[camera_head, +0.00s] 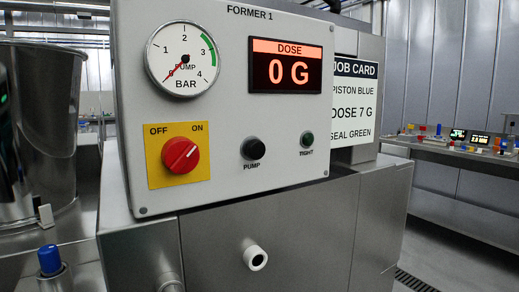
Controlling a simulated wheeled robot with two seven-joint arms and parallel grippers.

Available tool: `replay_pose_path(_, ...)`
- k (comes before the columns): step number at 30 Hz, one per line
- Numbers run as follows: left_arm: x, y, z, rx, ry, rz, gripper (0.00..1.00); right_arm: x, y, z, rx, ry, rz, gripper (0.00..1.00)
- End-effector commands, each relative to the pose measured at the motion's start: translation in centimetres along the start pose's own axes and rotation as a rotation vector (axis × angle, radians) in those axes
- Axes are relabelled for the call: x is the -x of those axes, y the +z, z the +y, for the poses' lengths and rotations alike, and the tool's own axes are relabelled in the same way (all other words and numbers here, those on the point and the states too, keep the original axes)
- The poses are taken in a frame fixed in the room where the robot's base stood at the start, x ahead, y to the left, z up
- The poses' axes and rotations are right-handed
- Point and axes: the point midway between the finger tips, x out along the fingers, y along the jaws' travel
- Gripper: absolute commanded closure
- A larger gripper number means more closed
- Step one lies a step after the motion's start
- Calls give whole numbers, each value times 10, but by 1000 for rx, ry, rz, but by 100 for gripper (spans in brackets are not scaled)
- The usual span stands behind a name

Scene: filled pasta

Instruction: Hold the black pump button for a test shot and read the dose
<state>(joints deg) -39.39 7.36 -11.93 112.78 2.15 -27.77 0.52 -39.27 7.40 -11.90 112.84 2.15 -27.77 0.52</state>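The black pump button (254,149) is on the grey control panel (225,110), above the label PUMP. The dose display (286,67) reads 0 G in lit orange-red. The round pump gauge (183,60) has its red needle at the low end of the scale, near zero. The red rotary switch (180,156) sits on a yellow plate marked OFF and ON. A small dark green light or button (307,139) is labelled TIGHT. Neither of my grippers shows, and nothing touches the pump button.
A job card (354,100) reads piston blue, dose 7 G, seal green. A white-tipped nozzle (255,258) sticks out below the panel. A blue-topped part (51,260) and a steel vessel (38,130) stand left. A bench with small coloured parts (455,146) is at right.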

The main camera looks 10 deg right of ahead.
Motion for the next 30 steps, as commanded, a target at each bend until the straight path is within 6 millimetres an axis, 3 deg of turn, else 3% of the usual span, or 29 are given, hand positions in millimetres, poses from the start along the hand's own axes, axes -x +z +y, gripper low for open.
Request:
replay_pose_path(1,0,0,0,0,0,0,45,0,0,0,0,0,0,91)
replay_pose_path(3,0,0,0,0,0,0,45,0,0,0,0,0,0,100)
replay_pose_path(30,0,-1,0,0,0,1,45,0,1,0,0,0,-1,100)
